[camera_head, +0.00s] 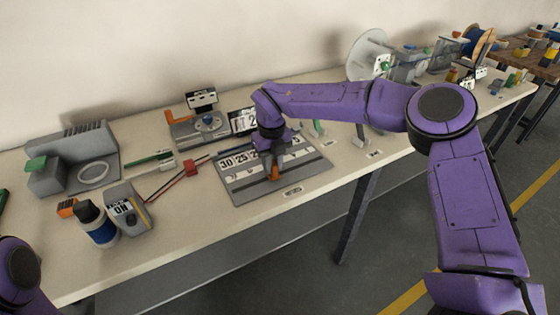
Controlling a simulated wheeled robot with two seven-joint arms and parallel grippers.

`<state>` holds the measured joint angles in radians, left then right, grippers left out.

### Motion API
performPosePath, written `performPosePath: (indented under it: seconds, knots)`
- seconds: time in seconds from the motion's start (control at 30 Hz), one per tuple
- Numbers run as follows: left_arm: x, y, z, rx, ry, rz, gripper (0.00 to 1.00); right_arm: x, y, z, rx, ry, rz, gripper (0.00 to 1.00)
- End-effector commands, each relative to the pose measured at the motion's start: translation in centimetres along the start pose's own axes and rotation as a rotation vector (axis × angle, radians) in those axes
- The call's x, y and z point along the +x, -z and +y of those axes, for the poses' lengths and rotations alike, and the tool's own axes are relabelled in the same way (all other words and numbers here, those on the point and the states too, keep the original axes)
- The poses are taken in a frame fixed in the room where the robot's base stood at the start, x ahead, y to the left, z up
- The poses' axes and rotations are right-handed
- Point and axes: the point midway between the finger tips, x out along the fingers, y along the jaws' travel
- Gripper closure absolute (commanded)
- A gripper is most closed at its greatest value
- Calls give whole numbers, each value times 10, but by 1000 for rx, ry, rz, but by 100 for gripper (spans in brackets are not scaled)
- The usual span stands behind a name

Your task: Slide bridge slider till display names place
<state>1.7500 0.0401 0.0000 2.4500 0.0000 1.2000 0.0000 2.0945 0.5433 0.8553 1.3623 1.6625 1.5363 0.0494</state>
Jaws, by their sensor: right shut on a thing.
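The bridge board (243,191) is a grey plate with a row of white number tiles, 30 and 25 readable at its left, lying on the bench. An orange slider handle (275,173) stands on it, right of the middle. My right gripper (271,162) reaches down from above and is shut on the slider. The display (243,121) behind the board is dark with white letters; it reads "AT 2" and my right arm hides the rest. Some number tiles are hidden behind the gripper. Only a purple link of my left arm shows at the lower left; its gripper is out of view.
Left of the board are a red clip (190,168) with leads, a grey meter reading "ON" (124,208) and a blue cylinder (97,226). A grey fixture (84,150) stands at the far left. A large disc (367,53) stands at the back right. The bench's front edge is clear.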

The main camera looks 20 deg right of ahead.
Motion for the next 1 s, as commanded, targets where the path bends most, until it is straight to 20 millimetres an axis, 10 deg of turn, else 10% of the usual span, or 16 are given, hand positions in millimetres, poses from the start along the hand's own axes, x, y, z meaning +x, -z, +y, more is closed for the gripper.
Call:
performPosePath:
  seconds: [0.23, 0.27, 0.33, 0.67, 1.0]
  knots:
    - [0, 0, 0, 0, 0, 0, 100, -1, 0, 0, 0, -1, 1, 100]
    - [0, 0, 0, 0, 0, 0, 100, -1, 0, 0, 0, -1, 1, 73]
    - [0, 0, 0, 0, 0, 0, 100, -1, 0, 0, 0, -1, 0, 55]
    - [1, 0, 0, 0, 0, 0, 100, -6, 0, 0, 2, -1, -2, 55]
    - [8, -3, 1, 0, 0, 0, 100, -80, 0, 0, 1, 0, -4, 55]
